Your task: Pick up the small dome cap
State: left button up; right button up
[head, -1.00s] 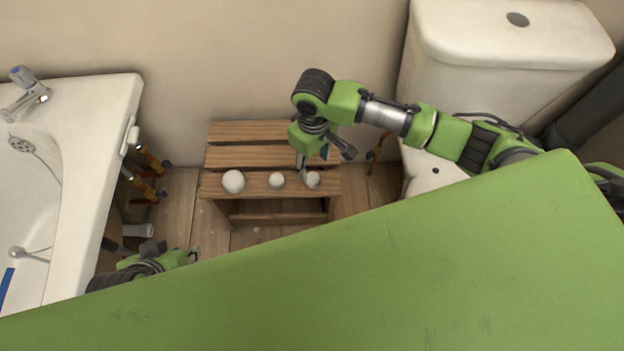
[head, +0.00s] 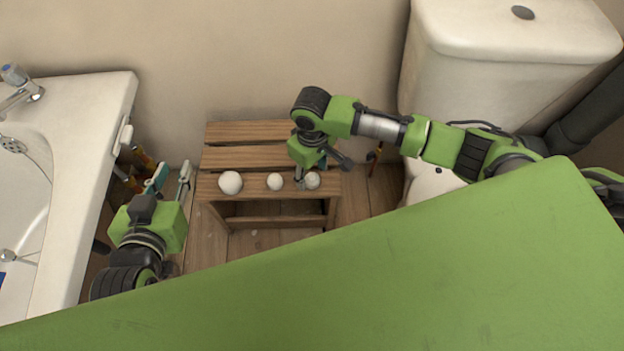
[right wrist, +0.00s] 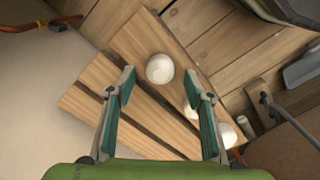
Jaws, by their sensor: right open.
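Three white domed caps stand in a row on the front slat of a wooden stool (head: 252,130). The left cap (head: 230,182) is the largest. The middle cap (head: 275,181) and right cap (head: 312,180) are smaller and look close in size; I cannot tell which is smallest. My right gripper (head: 322,174) is open and empty just above the right cap, one finger partly in front of it. In the right wrist view, the right cap (right wrist: 160,68) shows beyond the open fingertips, and a finger partly hides the middle cap. My left gripper (head: 173,172) is open and empty, left of the stool.
The bathtub (head: 85,110) is at the left, with pipes beside it. The toilet (head: 500,60) is at the right, and a valve pipe (head: 375,158) stands between it and the stool. The wall is close behind the stool. A green panel covers the foreground.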

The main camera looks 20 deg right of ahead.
notch_tip(320, 180, down, 2)
jog(key=shift+f+b, duration=0.1)
jog(key=shift+b, duration=0.25)
jog(key=c, duration=0.8)
pick_arm(q)
jog(key=r+t, duration=0.1)
jog(key=w+r, duration=0.1)
jog(key=r, duration=0.1)
jog(key=w+d+r+t, duration=0.1)
jog(key=r, duration=0.1)
jog(key=shift+w+d+t+h, duration=0.1)
jog(key=shift+w+t+h, duration=0.05)
jog(key=shift+t+h, duration=0.2)
pick_arm(e)
jog(key=shift+c, duration=0.2)
